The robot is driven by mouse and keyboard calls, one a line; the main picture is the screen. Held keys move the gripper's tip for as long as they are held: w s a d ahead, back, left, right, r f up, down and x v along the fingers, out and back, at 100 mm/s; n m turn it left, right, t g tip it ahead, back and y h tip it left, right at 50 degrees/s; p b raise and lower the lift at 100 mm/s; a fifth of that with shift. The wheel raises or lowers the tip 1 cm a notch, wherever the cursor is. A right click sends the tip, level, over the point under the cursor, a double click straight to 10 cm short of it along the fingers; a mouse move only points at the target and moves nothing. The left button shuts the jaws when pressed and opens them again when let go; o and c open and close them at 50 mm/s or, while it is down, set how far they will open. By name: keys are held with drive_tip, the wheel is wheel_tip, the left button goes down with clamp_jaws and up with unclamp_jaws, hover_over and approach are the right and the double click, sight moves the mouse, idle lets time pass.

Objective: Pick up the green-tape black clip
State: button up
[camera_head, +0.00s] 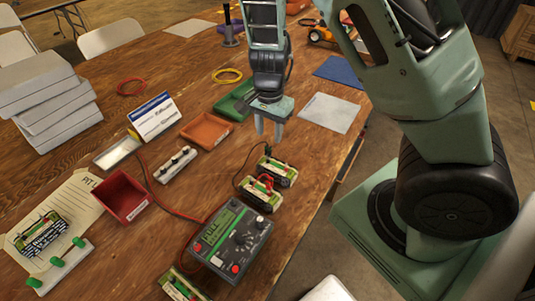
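My gripper (269,134) hangs above the wooden table, pointing down. Its two fingers are apart with nothing visible between them. Below its tips, a little to the right, is a battery pack (281,172) with a green-and-cream case. A black lead (246,161) runs from near a small dark clip (267,151) at this pack's upper left edge. I cannot make out green tape on that clip at this size. A second pack (259,195) just in front carries a red lead. A grey charger box (231,240) with knobs and a green face sits nearer to me.
Left of the gripper are an orange tray (206,131), a green tray (236,101), a white strip with posts (175,164) and a red bin (122,196). Grey boxes (50,100) are stacked at far left. A white sheet (329,113) and blue mat (338,70) lie near the right edge.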

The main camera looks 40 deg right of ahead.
sight(268, 147)
wheel_tip(268, 147, down, 8)
drive_tip(key=shift+a+f+b, duration=0.1)
drive_tip(key=shift+a+b, duration=0.05)
drive_tip(key=shift+b, duration=0.55)
drive_tip(key=c, duration=0.9)
